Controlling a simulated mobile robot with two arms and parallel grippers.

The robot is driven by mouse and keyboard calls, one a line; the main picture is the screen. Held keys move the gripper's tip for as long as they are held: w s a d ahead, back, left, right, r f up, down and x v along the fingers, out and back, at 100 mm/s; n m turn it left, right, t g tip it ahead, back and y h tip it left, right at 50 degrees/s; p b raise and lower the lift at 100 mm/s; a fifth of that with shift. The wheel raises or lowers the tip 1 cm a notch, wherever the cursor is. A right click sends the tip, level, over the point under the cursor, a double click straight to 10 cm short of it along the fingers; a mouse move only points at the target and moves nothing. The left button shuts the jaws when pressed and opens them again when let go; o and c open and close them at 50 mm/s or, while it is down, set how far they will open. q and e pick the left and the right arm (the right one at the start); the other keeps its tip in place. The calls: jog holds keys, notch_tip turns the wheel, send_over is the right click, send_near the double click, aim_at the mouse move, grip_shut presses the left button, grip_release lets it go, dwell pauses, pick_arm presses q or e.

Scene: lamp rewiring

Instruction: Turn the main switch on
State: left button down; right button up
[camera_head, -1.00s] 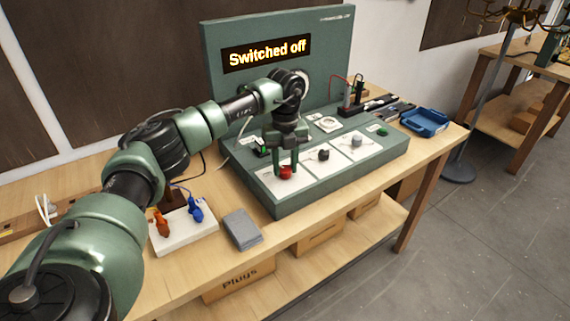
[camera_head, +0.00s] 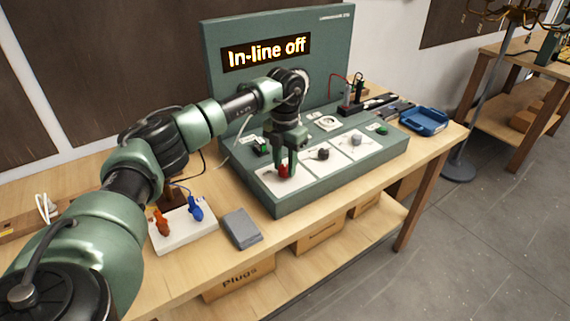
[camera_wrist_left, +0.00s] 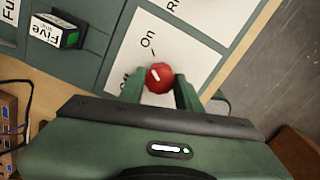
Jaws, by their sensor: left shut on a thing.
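The red knob (camera_head: 283,171) stands on a white panel at the front left of the green console (camera_head: 330,192). My left gripper (camera_head: 284,167) reaches down over it from above, its fingers shut on the knob. In the left wrist view the red knob (camera_wrist_left: 160,77) sits between the two green fingertips, with a white mark on its top. The label "On" and a short tick lie just above the knob, and the mark points roughly that way. The label "Off" is partly hidden by the left finger. The display (camera_head: 266,52) reads "In-line off". My right gripper is not in view.
Two grey-black knobs (camera_head: 322,154) stand on panels to the right of the red knob. A white board with orange and blue plugs (camera_head: 180,236) and a grey block (camera_head: 243,229) lie left of the console. A blue tray (camera_head: 424,121) is at the right.

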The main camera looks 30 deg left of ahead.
aim_at(285, 167)
pick_arm(q)
jog(key=shift+r+m, duration=0.1)
jog(key=shift+m, duration=1)
jog(key=c, duration=1)
grip_release()
notch_tip(285, 167, up, 6)
jog(key=shift+r+b, duration=0.15)
jog(key=shift+b, duration=0.65)
jog(key=shift+r, duration=0.75)
